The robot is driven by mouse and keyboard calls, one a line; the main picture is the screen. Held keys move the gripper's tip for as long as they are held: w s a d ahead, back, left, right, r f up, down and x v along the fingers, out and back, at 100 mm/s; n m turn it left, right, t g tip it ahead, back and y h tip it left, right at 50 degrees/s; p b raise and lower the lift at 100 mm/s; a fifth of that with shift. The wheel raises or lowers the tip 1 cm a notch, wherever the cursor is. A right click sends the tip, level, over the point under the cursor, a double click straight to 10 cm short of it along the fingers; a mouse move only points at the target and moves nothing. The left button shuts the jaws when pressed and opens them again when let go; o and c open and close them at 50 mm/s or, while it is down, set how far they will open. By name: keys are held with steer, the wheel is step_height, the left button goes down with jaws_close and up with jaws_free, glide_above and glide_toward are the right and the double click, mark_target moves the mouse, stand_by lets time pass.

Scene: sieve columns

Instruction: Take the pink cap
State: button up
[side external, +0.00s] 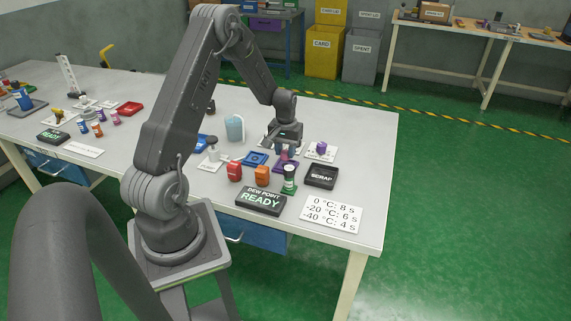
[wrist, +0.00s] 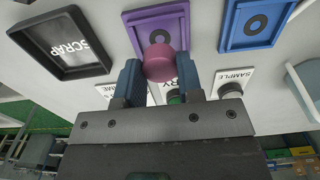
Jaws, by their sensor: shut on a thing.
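The pink cap (wrist: 158,60) is between the two blue fingers of my gripper (wrist: 158,72) in the wrist view, and the gripper is shut on it. In the side view my gripper (side external: 284,150) points down over the purple tray (side external: 287,167), and the cap is small there and partly hidden by the fingers. In the wrist view the purple tray (wrist: 140,22), with a dark ring in it, shows just beyond the cap. I cannot tell how high the cap is above the surface.
The table's right end is clear.

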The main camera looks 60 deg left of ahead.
steer(key=shift+r, duration=1.4)
